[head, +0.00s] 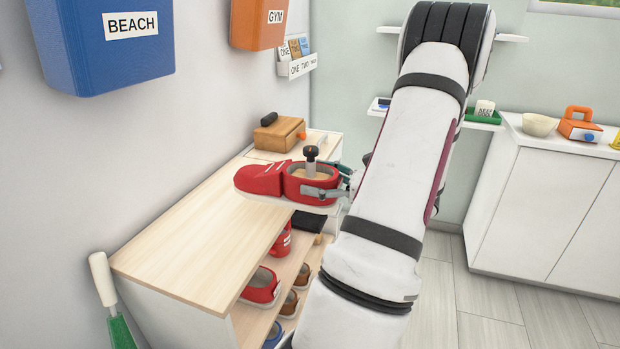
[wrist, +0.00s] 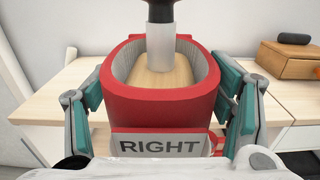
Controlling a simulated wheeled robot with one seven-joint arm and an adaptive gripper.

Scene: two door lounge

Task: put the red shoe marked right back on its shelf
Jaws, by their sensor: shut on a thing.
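The red shoe marked RIGHT (head: 262,181) is in my gripper (head: 326,189), level, above the right edge of the wooden bench top, toe to the left. In the wrist view the shoe's heel (wrist: 160,108) faces me with a RIGHT label, and my gripper's fingers press its two sides. A post with a black top (wrist: 160,38) rises from inside the shoe. Below the bench top, the open shelves hold another red shoe (head: 262,288), with a red item (head: 281,240) behind it. The far part of the shelves is partly hidden by the held shoe and my arm.
Brown shoes (head: 289,304) and a blue shoe (head: 273,336) also sit on the shelves. A wooden box (head: 279,134) stands at the bench's far end. Blue BEACH (head: 118,45) and orange GYM (head: 260,22) bins hang above. The near bench top (head: 190,250) is clear.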

